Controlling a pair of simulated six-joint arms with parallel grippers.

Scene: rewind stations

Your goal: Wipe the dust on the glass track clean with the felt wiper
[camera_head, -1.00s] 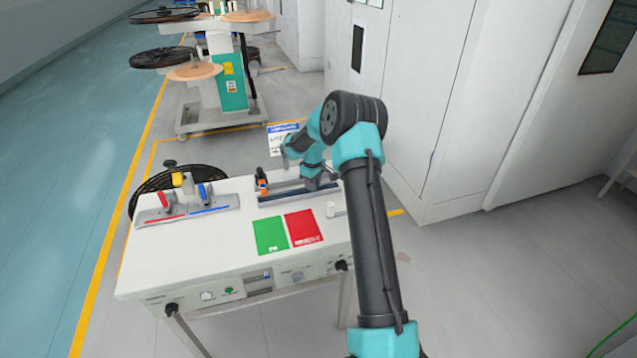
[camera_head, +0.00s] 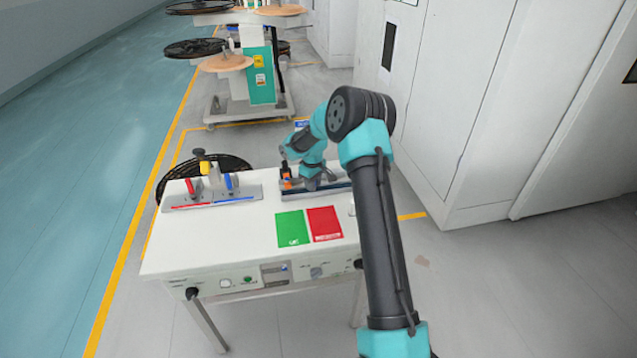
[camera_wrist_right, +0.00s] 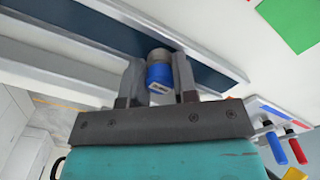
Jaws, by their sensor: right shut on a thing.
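The glass track (camera_head: 338,189) lies along the back right of the white table; in the right wrist view it is a dark blue strip (camera_wrist_right: 110,34) between pale rails. My right gripper (camera_head: 313,182) is low over the track. In the right wrist view its fingers (camera_wrist_right: 159,88) are shut on the felt wiper (camera_wrist_right: 158,72), whose blue and grey handle shows between them. The wiper's underside is hidden, so I cannot tell whether it touches the glass. I cannot make out any dust. My left gripper is not in view.
A black and orange piece (camera_head: 286,173) stands at the track's left end, close to my right gripper. A grey fixture (camera_head: 240,197) with red and blue handles is farther left. Green (camera_head: 292,229) and red (camera_head: 324,223) sheets lie in front. White cabinets (camera_head: 470,110) stand right.

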